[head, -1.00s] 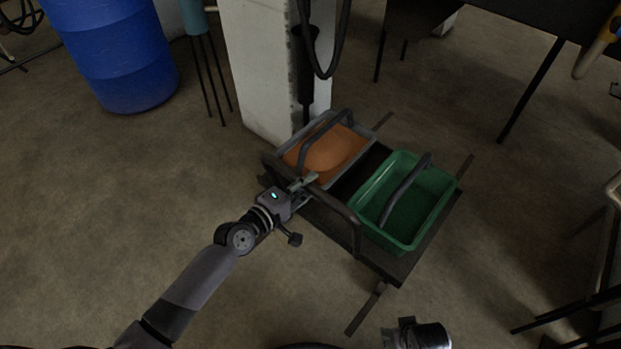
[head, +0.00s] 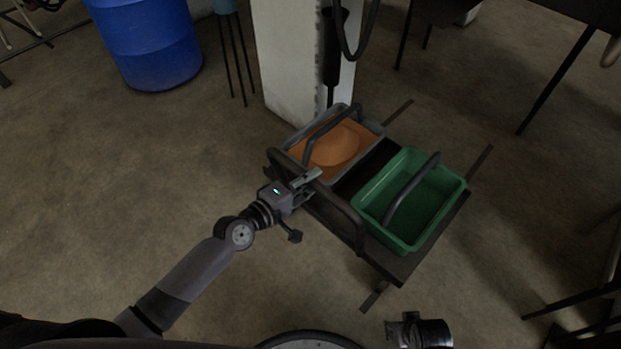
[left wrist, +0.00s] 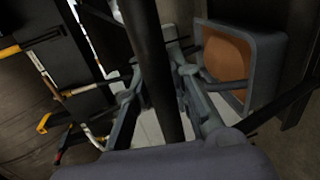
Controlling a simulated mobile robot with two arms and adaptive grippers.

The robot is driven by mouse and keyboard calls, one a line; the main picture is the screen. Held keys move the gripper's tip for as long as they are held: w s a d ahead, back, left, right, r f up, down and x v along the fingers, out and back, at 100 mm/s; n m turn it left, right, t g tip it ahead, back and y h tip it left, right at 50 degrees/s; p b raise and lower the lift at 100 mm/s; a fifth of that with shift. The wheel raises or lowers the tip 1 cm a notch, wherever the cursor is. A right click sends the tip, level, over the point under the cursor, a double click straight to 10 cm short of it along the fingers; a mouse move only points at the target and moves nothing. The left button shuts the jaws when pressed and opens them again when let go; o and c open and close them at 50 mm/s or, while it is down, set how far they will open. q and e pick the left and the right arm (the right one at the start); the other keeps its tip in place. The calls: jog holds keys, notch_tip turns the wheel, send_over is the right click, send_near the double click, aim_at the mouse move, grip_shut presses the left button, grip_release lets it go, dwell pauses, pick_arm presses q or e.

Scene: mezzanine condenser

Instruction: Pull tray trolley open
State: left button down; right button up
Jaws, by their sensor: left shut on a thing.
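The tray trolley (head: 424,256) is a low dark platform standing over floor rails. It carries a grey tray (head: 379,130) with an orange-brown mound in it and a green tray (head: 455,190); each tray has a dark hoop handle. A dark bar handle (head: 341,208) runs along the trolley's near left side. My left gripper (head: 308,186) is shut on this bar. In the left wrist view the bar (left wrist: 152,62) passes between the fingers, with the grey tray (left wrist: 270,50) to the right. My right gripper (head: 405,331) is low in the head view, apart from the trolley; its fingers are unclear.
A white pillar (head: 290,60) with a hanging dark hose stands behind the grey tray. A blue barrel (head: 150,45) is at the upper left. Dark table legs (head: 555,80) stand at the right. The floor left of the trolley is clear.

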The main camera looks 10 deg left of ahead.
pick_arm(q)
jog(key=c, duration=1.4)
grip_release()
jog(key=shift+s+a, duration=0.25)
jog(key=shift+s, duration=0.05)
jog(key=v, duration=1.1)
jog(key=shift+a+r, duration=0.1)
